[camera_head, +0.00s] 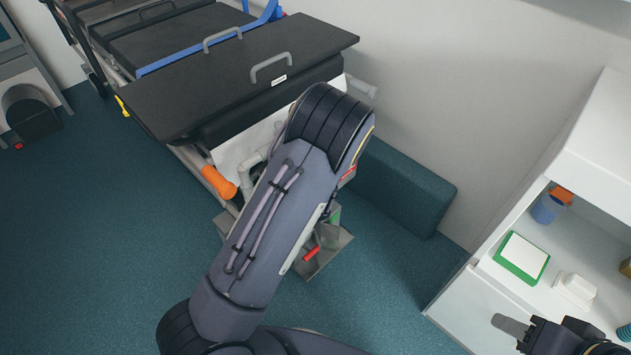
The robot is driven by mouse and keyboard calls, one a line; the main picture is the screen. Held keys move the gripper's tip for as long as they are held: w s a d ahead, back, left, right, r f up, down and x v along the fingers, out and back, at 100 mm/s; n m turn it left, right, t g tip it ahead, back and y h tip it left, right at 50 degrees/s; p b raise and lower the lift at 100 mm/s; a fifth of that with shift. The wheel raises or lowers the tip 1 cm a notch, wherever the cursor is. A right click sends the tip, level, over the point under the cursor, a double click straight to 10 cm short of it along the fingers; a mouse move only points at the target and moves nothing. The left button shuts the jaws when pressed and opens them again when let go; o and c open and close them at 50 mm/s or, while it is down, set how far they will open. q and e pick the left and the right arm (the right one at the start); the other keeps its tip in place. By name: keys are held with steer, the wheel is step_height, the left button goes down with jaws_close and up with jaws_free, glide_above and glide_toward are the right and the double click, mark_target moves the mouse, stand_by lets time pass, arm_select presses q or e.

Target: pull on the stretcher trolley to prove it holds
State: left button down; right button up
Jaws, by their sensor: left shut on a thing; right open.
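The stretcher trolley (235,80) has a black padded top with grey loop handles and stands at the upper left. An orange grip (218,182) sticks out from its near end, and a grey bar end (362,87) shows at its right. My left arm reaches up across the middle to this near end. It covers part of the trolley's end, and my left gripper is hidden behind it. My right gripper (514,328) is at the lower right, open and apart from the trolley, partly cut off by the frame.
A metal floor fixture (326,254) with a red lever (312,253) and a green part shows beside my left arm. A dark teal box (405,190) lies along the wall. A white cabinet (478,300) with small items stands at right. Floor at left is clear.

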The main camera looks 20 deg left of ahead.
arm_select(q)
steer(key=shift+s+d+f, duration=0.15)
steer(key=shift+s+d, duration=0.05)
steer(key=shift+d, duration=0.45)
steer(key=shift+w+a, duration=0.1)
steer(key=shift+a, duration=0.05)
stand_by(0.4)
steer(key=shift+w+a, duration=0.1)
steer(key=shift+a, duration=0.1)
steer(key=shift+w+a, duration=0.1)
steer(key=shift+a, duration=0.05)
steer(key=c, duration=0.6)
jaws_free()
steer(key=b+v, duration=0.3)
steer(key=v, duration=0.6)
